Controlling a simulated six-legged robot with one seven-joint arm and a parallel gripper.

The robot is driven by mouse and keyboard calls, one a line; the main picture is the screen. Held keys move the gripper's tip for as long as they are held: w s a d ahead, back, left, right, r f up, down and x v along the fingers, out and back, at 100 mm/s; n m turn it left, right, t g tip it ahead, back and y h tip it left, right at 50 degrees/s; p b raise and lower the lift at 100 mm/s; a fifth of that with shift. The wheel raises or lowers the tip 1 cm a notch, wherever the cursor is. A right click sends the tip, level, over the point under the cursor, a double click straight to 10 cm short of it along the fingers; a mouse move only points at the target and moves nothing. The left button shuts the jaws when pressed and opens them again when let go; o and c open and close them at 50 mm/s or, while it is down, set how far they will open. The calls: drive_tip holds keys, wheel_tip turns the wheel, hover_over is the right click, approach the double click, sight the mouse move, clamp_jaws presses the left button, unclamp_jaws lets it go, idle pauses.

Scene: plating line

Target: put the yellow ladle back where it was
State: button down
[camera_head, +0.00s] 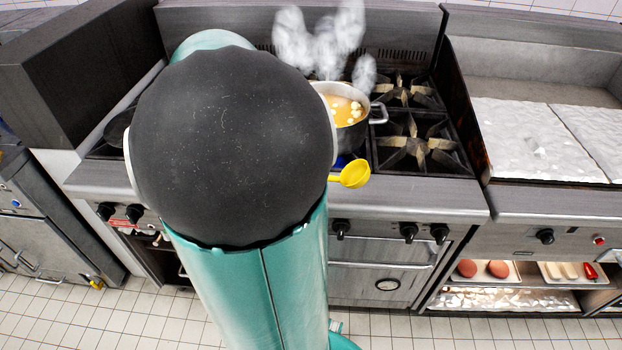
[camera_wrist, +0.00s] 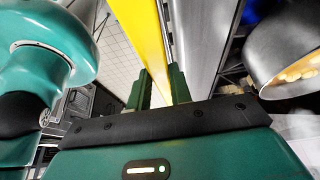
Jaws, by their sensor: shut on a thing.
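The yellow ladle (camera_head: 354,174) shows in the head view with its bowl in front of the stove's front edge, just below the pot. Most of its handle is hidden behind my arm there. In the wrist view the yellow handle (camera_wrist: 147,35) runs up from between the fingers of my gripper (camera_wrist: 160,86), which is shut on it. The gripper is hidden in the head view. The ladle's original place cannot be made out.
A steaming pot (camera_head: 377,115) of yellow soup with pale pieces stands on the stove behind the ladle; it also shows in the wrist view (camera_wrist: 283,42). Free burners (camera_head: 420,145) lie to its right. A griddle (camera_head: 535,140) stands further right. My arm blocks the middle.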

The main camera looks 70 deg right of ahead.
drive_tip(key=s+d+f, duration=0.1)
drive_tip(key=d+f, duration=0.1)
drive_tip(key=d, duration=0.1)
drive_tip(key=s+d+f, duration=0.1)
drive_tip(key=d+f, duration=0.2)
drive_tip(key=s+d+f, duration=0.1)
drive_tip(key=d+f, duration=0.1)
drive_tip(key=d, duration=0.2)
drive_tip(key=shift+f, duration=0.35)
drive_tip(key=shift+s+d+f, duration=0.2)
drive_tip(key=shift+d+f, duration=0.15)
drive_tip(key=shift+f, duration=1.65)
drive_tip(key=shift+f, duration=0.15)
drive_tip(key=c, duration=1.3)
unclamp_jaws()
drive_tip(key=shift+o, duration=0.2)
